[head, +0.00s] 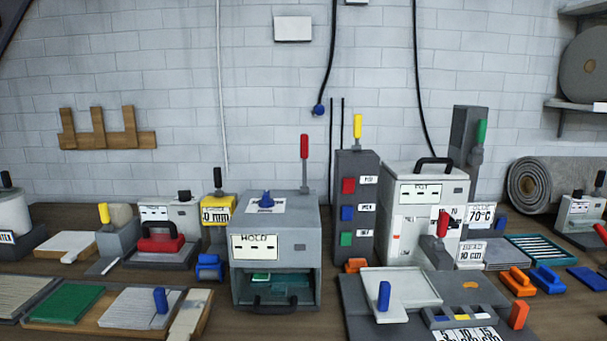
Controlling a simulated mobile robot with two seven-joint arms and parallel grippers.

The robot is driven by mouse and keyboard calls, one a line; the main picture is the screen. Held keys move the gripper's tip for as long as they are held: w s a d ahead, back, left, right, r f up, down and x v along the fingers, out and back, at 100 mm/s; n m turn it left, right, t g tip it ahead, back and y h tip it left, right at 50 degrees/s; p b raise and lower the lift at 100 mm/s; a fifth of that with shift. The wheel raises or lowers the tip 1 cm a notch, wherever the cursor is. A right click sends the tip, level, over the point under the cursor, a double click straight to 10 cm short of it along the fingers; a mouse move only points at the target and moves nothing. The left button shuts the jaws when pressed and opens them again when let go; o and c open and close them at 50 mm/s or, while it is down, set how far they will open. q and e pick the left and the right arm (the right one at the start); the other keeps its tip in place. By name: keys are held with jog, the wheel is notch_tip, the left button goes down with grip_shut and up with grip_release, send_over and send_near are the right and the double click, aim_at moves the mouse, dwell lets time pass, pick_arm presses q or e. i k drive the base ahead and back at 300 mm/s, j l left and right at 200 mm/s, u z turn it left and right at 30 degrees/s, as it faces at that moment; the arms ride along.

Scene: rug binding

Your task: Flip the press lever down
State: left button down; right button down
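Several upright levers show in the head view, and no label that I can read names the press. A red-handled lever (304,148) stands upright at the back right of a grey box marked HOLD (300,222). A yellow-handled lever (357,127) stands upright on a dark grey box (346,165) with red, blue and green buttons. A green-handled lever (481,133) stands upright on a tall dark column (465,130) at right. A red handle (443,223) tilts in front of the white machine (405,180). Neither of my grippers is in view.
A brown bench (250,325) is crowded with tools. At left lie a green pad (64,303) and ribbed pads. At front right a dark board carries a light plate (400,285) with a blue handle. Orange and blue blocks lie at right. Cables hang along the wall.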

aim_at(304, 138)
jog(key=j+u, duration=0.2)
jog(key=j, duration=1.3)
